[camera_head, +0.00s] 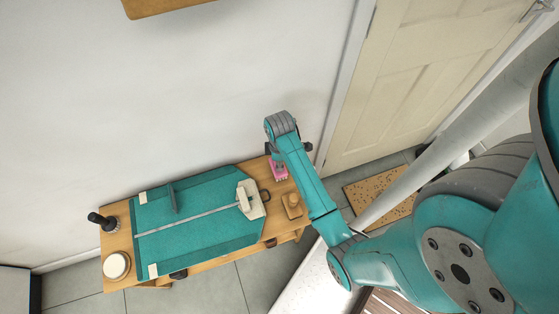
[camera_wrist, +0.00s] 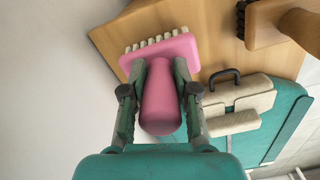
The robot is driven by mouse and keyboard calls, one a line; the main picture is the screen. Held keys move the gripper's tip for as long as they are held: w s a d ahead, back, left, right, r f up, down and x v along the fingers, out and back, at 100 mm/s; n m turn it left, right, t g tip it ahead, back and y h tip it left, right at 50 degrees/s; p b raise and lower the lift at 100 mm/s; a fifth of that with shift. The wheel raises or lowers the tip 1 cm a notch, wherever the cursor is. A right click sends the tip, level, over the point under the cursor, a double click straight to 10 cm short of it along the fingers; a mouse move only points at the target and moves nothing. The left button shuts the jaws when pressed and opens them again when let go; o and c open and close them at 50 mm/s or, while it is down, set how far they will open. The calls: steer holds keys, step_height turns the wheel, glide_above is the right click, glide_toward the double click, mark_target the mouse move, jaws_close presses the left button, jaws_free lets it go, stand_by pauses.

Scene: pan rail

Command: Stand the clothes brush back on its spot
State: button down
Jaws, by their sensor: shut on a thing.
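The pink brush (camera_wrist: 160,100), which I take to be the clothes brush, has a flat head with a row of pale bristles and a rounded handle. My gripper (camera_wrist: 161,67) is shut on the handle, one finger on each side. In the head view the pink brush (camera_head: 280,174) shows at the right end of the wooden bench (camera_head: 116,241), below my gripper (camera_head: 276,156). I cannot tell whether its bristles touch the wood. No marked spot for it is clearly visible.
A wooden brush (camera_head: 292,205) stands close to the pink one. A dark brush (camera_head: 104,221) and a round pale-topped item (camera_head: 116,265) are at the left end. The wall is close behind.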

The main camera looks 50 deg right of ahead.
steer(key=shift+f, duration=0.7)
steer(key=c, duration=0.8)
jaws_free()
steer(key=shift+r, duration=4)
